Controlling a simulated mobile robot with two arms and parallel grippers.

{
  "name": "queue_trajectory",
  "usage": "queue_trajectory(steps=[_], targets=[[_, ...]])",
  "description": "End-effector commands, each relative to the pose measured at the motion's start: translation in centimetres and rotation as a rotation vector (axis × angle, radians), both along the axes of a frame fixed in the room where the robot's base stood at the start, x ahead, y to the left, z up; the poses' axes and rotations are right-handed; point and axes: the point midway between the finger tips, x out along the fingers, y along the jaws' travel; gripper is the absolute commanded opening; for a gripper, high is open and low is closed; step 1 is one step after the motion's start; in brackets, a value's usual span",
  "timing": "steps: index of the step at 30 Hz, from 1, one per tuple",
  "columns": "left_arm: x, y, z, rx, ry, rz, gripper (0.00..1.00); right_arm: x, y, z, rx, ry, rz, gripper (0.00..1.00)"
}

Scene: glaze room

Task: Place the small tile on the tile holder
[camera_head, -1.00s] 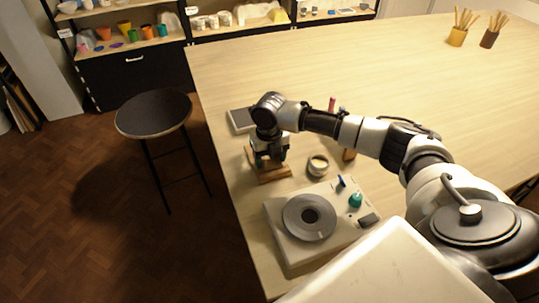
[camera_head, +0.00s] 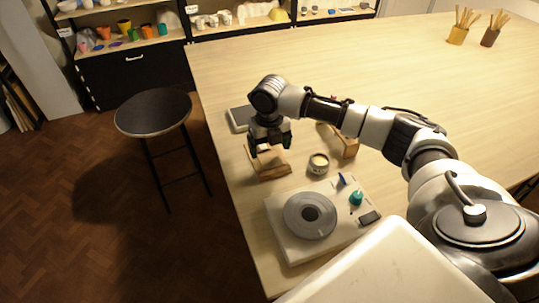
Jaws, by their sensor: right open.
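The wooden tile holder (camera_head: 271,173) stands near the left edge of the table. My right gripper (camera_head: 270,147) is just above it, pointing down, with its fingers spread apart. A small pale, reddish-edged patch (camera_head: 265,151) shows between the fingers, at the holder's upper part. It may be the small tile, but it is too small and too covered by the gripper to be sure. I cannot tell whether the fingers touch it. My left gripper is out of view.
A white device with a grey round plate (camera_head: 289,216) stands in front of the holder. A small round jar (camera_head: 318,164) and a wooden block or rack (camera_head: 346,145) are to the right. A grey flat panel (camera_head: 238,118) lies behind.

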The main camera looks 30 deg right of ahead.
Motion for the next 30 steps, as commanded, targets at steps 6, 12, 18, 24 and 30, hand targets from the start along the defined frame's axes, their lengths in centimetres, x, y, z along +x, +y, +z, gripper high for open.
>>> queue_trajectory(steps=[6,12,18,24,30], targets=[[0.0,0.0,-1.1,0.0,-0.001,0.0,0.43,0.1,0.0,4.7,0.0,-0.004,0.0,0.86],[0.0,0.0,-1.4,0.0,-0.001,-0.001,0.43,0.0,0.0,7.5,0.0,-0.001,0.0,0.86],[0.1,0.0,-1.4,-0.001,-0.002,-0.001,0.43,0.0,0.0,8.4,0.0,0.001,0.0,0.86],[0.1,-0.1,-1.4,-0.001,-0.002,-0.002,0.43,0.0,0.0,8.4,0.0,0.001,-0.001,0.86],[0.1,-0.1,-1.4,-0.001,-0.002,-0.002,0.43,0.0,0.0,8.3,0.0,0.001,-0.001,0.86]])
